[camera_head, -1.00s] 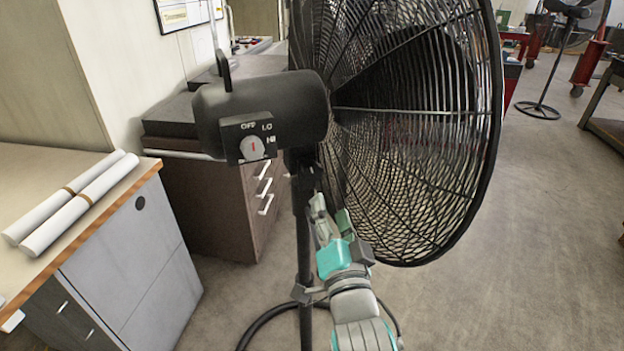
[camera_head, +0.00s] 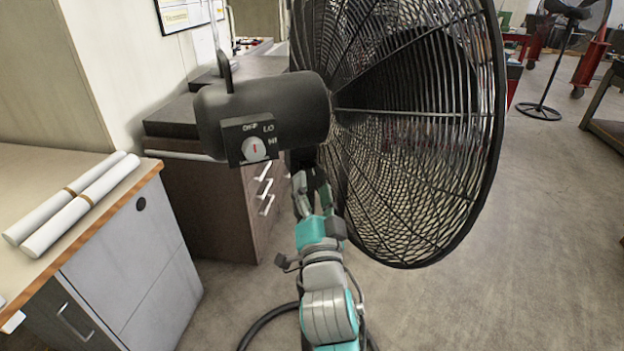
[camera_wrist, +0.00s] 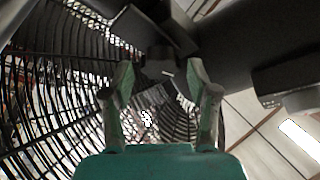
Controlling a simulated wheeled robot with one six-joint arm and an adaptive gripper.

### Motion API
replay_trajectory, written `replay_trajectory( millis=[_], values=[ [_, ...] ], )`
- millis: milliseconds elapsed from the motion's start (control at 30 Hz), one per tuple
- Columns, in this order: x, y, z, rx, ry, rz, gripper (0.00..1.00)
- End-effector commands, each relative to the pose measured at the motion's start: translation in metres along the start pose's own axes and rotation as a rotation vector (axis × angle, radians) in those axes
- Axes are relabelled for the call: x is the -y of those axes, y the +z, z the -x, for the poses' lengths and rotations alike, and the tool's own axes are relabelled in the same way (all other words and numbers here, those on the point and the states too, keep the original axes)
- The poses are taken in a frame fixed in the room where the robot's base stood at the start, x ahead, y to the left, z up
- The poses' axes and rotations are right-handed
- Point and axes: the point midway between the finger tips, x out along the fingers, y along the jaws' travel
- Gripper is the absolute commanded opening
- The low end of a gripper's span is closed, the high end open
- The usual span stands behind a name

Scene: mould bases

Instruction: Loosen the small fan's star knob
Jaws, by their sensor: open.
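A black pedestal fan (camera_head: 262,108) fills the middle of the head view, with its wire cage (camera_head: 425,190) on the right. Its control box (camera_head: 235,148) carries a white dial turned to a red mark. My gripper (camera_head: 312,188) is under the motor housing, beside the cage, in front of the pole. In the wrist view my gripper (camera_wrist: 160,75) is open, its fingers apart. A dark knob-like part (camera_wrist: 160,61) shows between and beyond the fingertips, under the fan head; its shape is hard to make out. I cannot tell whether the fingers touch it. In the head view it is hidden.
A cabinet with a wooden top (camera_head: 72,172) and white rolls (camera_head: 75,208) stands at the left. A dark drawer unit (camera_head: 205,205) is behind the fan. Another fan (camera_head: 566,45) stands far off at the upper right. The floor at the right (camera_head: 530,240) is clear.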

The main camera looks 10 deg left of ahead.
Motion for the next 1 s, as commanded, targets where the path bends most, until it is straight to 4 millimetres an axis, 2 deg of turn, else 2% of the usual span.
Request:
replay_trajectory(
  millis=[200,567,700,767,1000],
  values=[
    [0.000,-0.001,-0.021,-0.001,0.000,0.000,0.59],
    [-0.001,0.000,-0.025,0.000,0.001,0.001,0.59],
    [0.000,0.000,-0.025,0.000,0.001,0.001,0.27],
    [0.000,0.000,-0.025,0.000,0.001,0.001,0.14],
    [-0.002,0.001,-0.025,0.003,-0.016,0.040,0.14]
  ],
)
